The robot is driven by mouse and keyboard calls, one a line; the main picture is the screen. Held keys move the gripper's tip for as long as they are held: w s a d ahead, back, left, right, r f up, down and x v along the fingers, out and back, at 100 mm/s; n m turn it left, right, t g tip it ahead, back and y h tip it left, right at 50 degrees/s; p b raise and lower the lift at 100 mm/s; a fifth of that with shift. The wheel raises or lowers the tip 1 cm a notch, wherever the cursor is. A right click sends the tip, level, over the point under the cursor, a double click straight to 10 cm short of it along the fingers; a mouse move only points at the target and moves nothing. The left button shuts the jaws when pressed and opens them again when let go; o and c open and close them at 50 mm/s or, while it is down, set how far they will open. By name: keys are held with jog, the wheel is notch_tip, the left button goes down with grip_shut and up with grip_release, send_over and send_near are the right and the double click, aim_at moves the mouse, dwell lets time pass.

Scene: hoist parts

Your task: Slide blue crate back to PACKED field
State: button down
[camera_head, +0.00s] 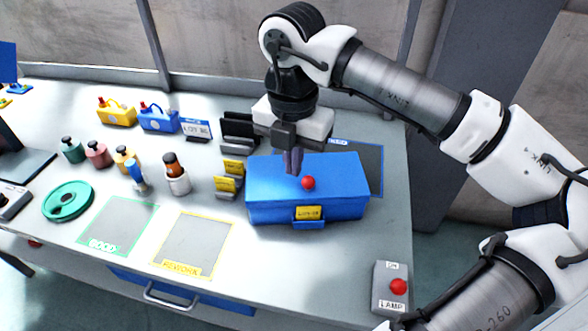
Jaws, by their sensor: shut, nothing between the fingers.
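The blue crate (277,205) is closed, with a blue lid, a red knob (308,183) on top and a yellow label on its front. It stands on the right part of the table. A dark field with a blue outline (371,165), probably the PACKED field, shows behind and right of the crate. The crate and my arm hide much of it, and its lettering is mostly covered. My gripper (294,172) points down over the lid, just left of the knob, with its fingers shut and empty. I cannot tell whether the fingertips touch the lid.
A lamp switch box (389,289) stands at the front right corner. Yellow label cards (229,178) and a dark rack (238,132) stand left of the crate. The REWORK field (195,244) and GOOD field (118,229) are empty at the front. Bottles and jars stand further left.

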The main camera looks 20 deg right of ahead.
jog(key=f+p, duration=0.1)
jog(key=f, duration=0.2)
jog(key=w+d+f+p, duration=0.1)
jog(key=f, duration=0.2)
jog(key=d+f+p, duration=0.1)
jog(key=f, duration=0.2)
jog(key=shift+w+f+p, duration=0.2)
jog(key=shift+w+p, duration=0.1)
jog(key=shift+p, duration=0.1)
jog(key=shift+w+d+f, duration=0.1)
jog(key=shift+w+d, duration=0.3)
